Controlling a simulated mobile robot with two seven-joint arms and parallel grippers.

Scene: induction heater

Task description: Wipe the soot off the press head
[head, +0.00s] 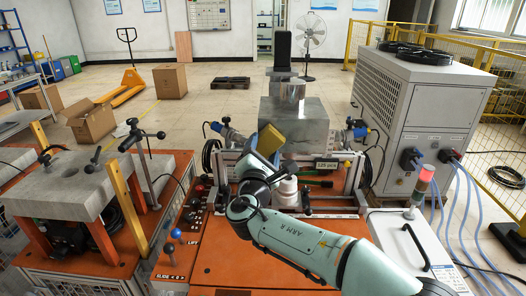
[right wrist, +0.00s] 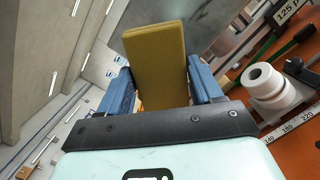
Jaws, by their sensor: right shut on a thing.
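A yellow sponge-like block (head: 270,139) is held tilted in my right gripper (head: 262,155), in front of the grey metal block (head: 308,125) at the middle of the head view. In the right wrist view the yellow block (right wrist: 156,55) sits between the two blue fingers, shut on its sides. The grey metal block carries a shiny cylinder (head: 292,89) and looks like the press head; I cannot be sure. I cannot make out soot on it, nor tell whether the yellow block touches it. My left gripper is not in view.
A large grey cabinet (head: 420,120) stands at right. A slab-topped orange cart (head: 60,185) stands at left.

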